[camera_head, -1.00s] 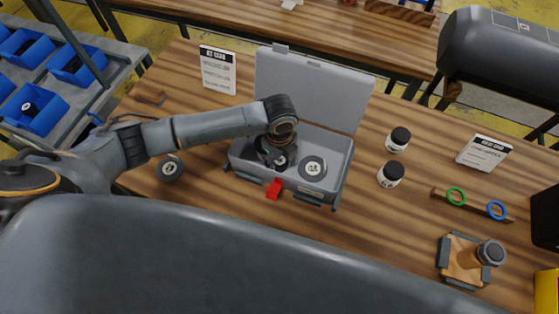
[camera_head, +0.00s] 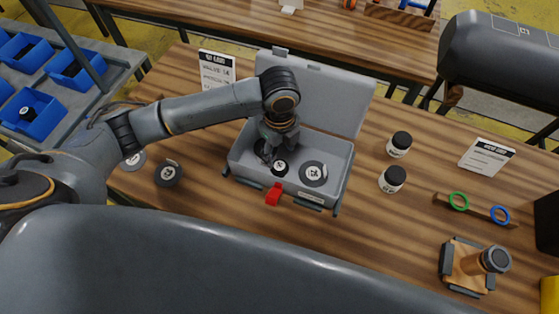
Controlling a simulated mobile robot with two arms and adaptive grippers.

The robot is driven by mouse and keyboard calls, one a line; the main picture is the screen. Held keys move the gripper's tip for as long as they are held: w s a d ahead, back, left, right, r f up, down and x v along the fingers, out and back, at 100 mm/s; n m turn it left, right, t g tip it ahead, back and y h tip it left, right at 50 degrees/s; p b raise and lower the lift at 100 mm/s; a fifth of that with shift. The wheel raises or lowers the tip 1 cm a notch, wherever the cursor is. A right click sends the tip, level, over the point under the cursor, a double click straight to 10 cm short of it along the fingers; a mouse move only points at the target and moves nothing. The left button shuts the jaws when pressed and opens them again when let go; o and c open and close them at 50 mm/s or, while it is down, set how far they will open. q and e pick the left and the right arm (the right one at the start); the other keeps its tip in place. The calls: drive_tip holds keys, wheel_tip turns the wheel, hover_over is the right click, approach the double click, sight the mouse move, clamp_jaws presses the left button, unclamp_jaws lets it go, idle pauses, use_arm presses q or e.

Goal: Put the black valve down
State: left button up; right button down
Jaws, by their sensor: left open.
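The black valve (camera_head: 280,168), a small dark round part with a pale mark on top, sits in the open grey case (camera_head: 346,168), near its middle. My left gripper (camera_head: 271,153) is open just above and behind the valve, pointing down into the case. Whether a fingertip still touches the valve I cannot tell. A grey disc (camera_head: 313,174) with a white centre lies in the case to the right of the valve. The gripper hides part of the case's left half. My right gripper is not in view.
The case lid (camera_head: 330,95) stands open behind, and a red latch (camera_head: 273,194) is at the front. A black disc (camera_head: 168,173) lies left of the case. Two black-capped jars (camera_head: 392,179) (camera_head: 399,144) stand to the right. Bare wood lies between the case and the jars.

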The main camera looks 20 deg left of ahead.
sight(279, 166)
use_arm(q)
wheel_tip(279, 166, up, 4)
drive_tip(key=shift+f, duration=0.1)
drive_tip(key=shift+s+f, duration=0.1)
idle(0.6)
